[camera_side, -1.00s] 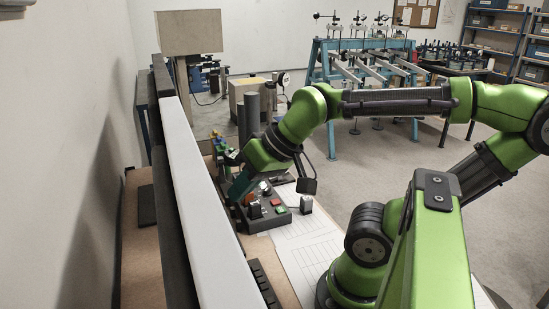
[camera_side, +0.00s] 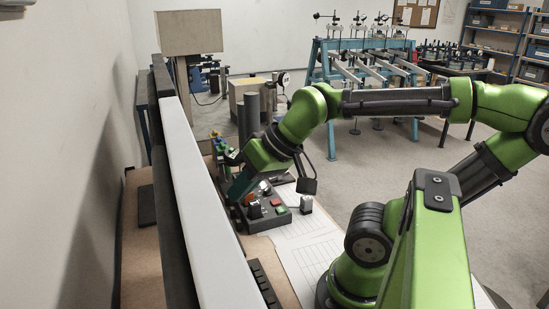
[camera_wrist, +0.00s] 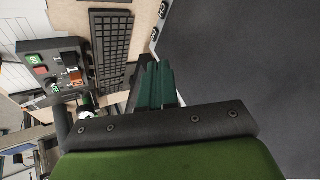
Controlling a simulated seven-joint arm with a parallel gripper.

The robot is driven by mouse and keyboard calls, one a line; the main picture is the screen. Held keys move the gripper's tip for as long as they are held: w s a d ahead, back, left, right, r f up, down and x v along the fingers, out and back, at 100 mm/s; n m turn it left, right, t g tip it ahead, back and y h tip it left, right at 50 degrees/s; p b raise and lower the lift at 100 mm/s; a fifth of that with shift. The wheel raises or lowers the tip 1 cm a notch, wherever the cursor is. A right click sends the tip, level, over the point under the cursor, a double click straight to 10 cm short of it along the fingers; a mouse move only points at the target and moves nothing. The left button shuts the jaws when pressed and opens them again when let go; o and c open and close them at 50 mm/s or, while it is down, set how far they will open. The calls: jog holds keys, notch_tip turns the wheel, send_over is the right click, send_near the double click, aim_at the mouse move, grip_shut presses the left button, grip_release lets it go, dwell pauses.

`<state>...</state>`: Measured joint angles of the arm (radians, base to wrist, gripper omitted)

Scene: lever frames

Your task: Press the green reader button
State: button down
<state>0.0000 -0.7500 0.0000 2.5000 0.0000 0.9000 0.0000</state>
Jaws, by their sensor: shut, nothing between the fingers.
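A dark control box (camera_side: 277,219) stands on the bench with several coloured buttons and knobs. A green button (camera_side: 281,210) sits beside a red one on its near right part. In the wrist view the box (camera_wrist: 52,50) is at the left, with a green button (camera_wrist: 33,60) near its upper left and another green patch (camera_wrist: 55,87) near its lower edge. My gripper (camera_side: 235,192) is at the box's left side, its teal fingers partly hidden by the box and arm. In the wrist view my gripper (camera_wrist: 156,68) is shut and empty, clear to the right of the buttons.
A keyboard (camera_wrist: 111,48) lies next to the box. A long white-topped rail (camera_side: 200,190) runs close along the left. A dark post (camera_side: 252,115) rises behind.

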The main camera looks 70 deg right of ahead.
dwell(0.7)
jog(key=m+g+y, duration=0.2)
jog(key=m+y, duration=0.4)
jog(key=m, duration=0.6)
send_over(284, 208)
notch_tip(284, 208, down, 9)
jog(key=shift+f, duration=0.2)
jog(key=shift+f, duration=0.1)
jog(key=shift+f, duration=4.35)
jog(key=shift+f, duration=0.4)
